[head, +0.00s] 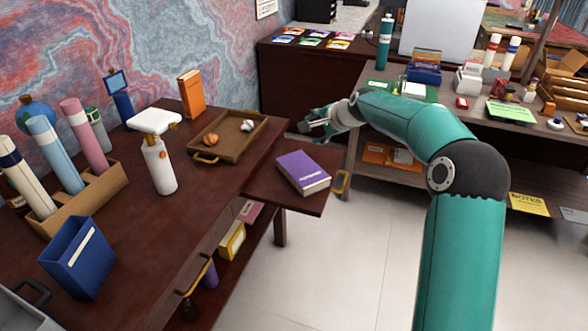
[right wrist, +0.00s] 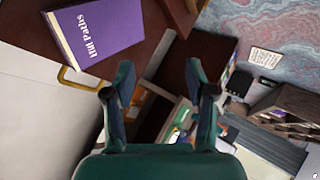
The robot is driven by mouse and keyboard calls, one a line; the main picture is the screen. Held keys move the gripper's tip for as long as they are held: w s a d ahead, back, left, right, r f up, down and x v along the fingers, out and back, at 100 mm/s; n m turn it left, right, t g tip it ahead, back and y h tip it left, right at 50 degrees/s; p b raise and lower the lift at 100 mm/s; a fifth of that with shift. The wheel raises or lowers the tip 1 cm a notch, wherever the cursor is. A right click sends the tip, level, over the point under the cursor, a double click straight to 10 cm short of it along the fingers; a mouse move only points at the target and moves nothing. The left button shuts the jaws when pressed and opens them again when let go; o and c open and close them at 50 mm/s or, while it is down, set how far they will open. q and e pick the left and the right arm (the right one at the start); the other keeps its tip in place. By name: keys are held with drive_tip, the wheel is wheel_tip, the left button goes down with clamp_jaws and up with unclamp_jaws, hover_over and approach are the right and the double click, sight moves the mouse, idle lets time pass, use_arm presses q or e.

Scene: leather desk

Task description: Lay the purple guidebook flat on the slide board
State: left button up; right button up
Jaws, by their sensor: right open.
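The purple guidebook (head: 303,171) lies flat, cover up, on the slide board (head: 262,187), a dark wooden leaf at the right side of the desk. In the right wrist view the guidebook (right wrist: 98,35) shows its title and lies at upper left, apart from the fingers. My right gripper (head: 308,125) is beyond the guidebook, near the board's far side. In the right wrist view its two fingers (right wrist: 158,78) are spread with nothing held between them. My left gripper is not in view.
A wooden tray (head: 230,151) with small objects, a white lamp-like item (head: 158,165) and an orange book (head: 191,94) stand on the desk. The slide board has a brass handle (head: 341,182). A crowded side table (head: 450,120) stands at right. The floor in front is clear.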

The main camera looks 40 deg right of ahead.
wheel_tip(320, 180, up, 8)
drive_tip(key=s+p, duration=0.2)
drive_tip(key=p, duration=0.3)
drive_tip(key=shift+s+f, duration=0.15)
drive_tip(key=shift+f, duration=0.05)
drive_tip(key=w+a+f+n+g+y, duration=0.1)
drive_tip(key=a+f+n+g+y, duration=0.15)
drive_tip(key=a+f, duration=1.2)
drive_tip(key=s+a+f+n+g+y, duration=0.1)
drive_tip(key=s+a+f, duration=0.15)
drive_tip(key=f, duration=0.25)
drive_tip(key=s+a+f+n+g, duration=0.1)
drive_tip(key=s+a+f+g, duration=0.1)
drive_tip(key=a+f, duration=0.25)
drive_tip(key=s+a+f+g+y, duration=0.1)
drive_tip(key=s+a+f, duration=0.2)
drive_tip(key=f, duration=0.3)
drive_tip(key=s+a+f+n+g, duration=0.1)
drive_tip(key=s+a+f+n, duration=0.3)
drive_tip(key=s, duration=0.4)
drive_tip(key=s+a+f+n+g, duration=0.1)
drive_tip(key=s+a+f+n, duration=0.3)
drive_tip(key=s, duration=0.4)
drive_tip(key=s+a+f+n+g, duration=0.1)
drive_tip(key=s+a+f+n, duration=0.2)
drive_tip(key=s, duration=0.5)
drive_tip(key=shift+a+f+n, duration=0.4)
drive_tip(key=shift+a+n, duration=0.35)
drive_tip(key=shift+a, duration=0.1)
